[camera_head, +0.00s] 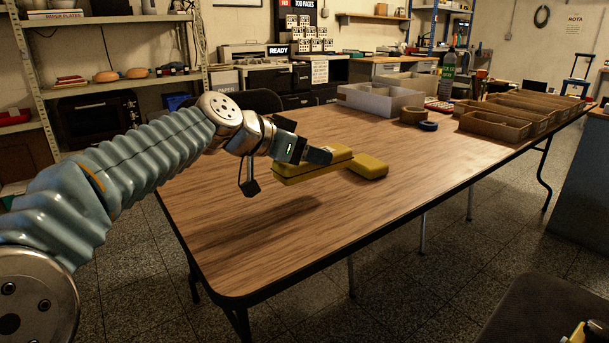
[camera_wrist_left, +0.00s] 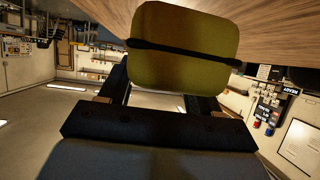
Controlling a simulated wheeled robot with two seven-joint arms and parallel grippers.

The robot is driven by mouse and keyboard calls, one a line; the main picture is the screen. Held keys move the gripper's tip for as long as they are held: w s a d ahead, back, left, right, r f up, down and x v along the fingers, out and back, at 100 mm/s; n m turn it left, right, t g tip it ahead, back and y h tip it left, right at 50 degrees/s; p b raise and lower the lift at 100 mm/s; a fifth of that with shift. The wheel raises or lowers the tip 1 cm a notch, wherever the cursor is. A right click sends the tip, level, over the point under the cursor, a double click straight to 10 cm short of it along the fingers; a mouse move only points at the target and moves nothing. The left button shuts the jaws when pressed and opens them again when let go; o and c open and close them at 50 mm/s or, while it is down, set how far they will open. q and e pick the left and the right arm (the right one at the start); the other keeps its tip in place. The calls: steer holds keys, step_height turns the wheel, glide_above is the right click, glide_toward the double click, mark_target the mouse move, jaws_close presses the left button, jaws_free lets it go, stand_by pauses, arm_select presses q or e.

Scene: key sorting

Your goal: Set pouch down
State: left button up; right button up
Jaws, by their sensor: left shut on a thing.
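A yellow pouch (camera_head: 312,166) with a dark band along its side is held in my left gripper (camera_head: 318,155), above the wooden table (camera_head: 235,230). In the left wrist view the pouch (camera_wrist_left: 185,68) fills the space between the fingers, with a dark strip across it. My left gripper (camera_wrist_left: 160,95) is shut on it. A shadow lies on the table below and left of the pouch, and the pouch looks apart from the tabletop. A second yellow piece (camera_head: 369,166) lies just right of the held pouch; I cannot tell whether they touch. My right gripper is not in view.
Brown open trays (camera_head: 493,125) line the table's far right. A grey divided bin (camera_head: 380,100), brown tape (camera_head: 412,115), blue tape (camera_head: 428,126) and a dark bottle (camera_head: 447,75) stand at the back. The near part of the table is clear.

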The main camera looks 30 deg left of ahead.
mark_target(274, 165)
arm_select(q)
steer(key=shift+w+a+f, duration=0.3)
steer(key=shift+a+f, duration=0.1)
steer(key=shift+f, duration=0.25)
steer(key=f, duration=0.2)
steer(key=f+b, duration=0.1)
steer(key=shift+w+a+f, duration=0.2)
steer(key=shift+a+f, duration=0.1)
steer(key=shift+f, duration=0.05)
steer(key=o, duration=1.2)
steer(key=v, duration=1.2)
